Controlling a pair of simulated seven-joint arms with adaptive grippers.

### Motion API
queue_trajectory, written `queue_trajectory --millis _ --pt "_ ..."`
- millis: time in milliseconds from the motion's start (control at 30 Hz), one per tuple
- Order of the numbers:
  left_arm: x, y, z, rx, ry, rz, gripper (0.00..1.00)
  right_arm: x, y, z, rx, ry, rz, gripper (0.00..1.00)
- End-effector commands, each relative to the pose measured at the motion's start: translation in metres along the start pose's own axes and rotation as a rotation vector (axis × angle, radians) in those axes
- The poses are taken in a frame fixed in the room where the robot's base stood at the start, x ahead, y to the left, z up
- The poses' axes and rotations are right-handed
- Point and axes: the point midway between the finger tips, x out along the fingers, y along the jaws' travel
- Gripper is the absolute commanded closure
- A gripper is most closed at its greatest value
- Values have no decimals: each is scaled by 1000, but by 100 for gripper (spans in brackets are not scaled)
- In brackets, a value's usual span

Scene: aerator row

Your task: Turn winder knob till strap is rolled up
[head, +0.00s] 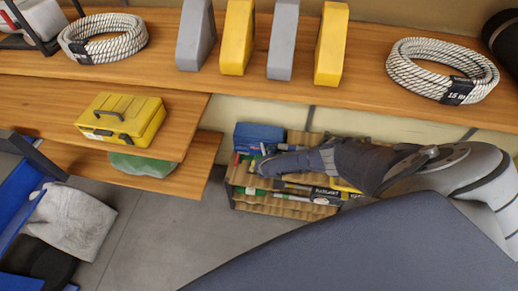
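I cannot make out a winder knob or a strap for certain. My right arm comes in from the right, and its dark gripper (262,162) is over the left part of a wooden rack of tools. The gripper is small and blends with the tools behind it, so I cannot tell whether its fingers are apart or hold anything. My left gripper is not in view. A grey rolled thing in a black frame (36,22) is cut off at the top left corner; I cannot tell what it is.
Coiled ropes (103,38) (442,70) and yellow and grey wedges (237,38) stand on the upper wooden shelf (270,92). A yellow toolbox (121,119) is on a lower shelf. The tool rack (283,207) stands below. Grey cloth (70,221) lies lower left. Floor between is clear.

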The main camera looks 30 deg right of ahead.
Motion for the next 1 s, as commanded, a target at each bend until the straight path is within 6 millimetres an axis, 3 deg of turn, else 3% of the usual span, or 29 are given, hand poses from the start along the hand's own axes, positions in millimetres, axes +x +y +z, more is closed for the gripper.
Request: queue_trajectory --millis 500,1000 --pt "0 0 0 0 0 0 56 0 5 -5 105 30 244 91" --pt "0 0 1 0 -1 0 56 -1 6 -6 115 36 276 91"
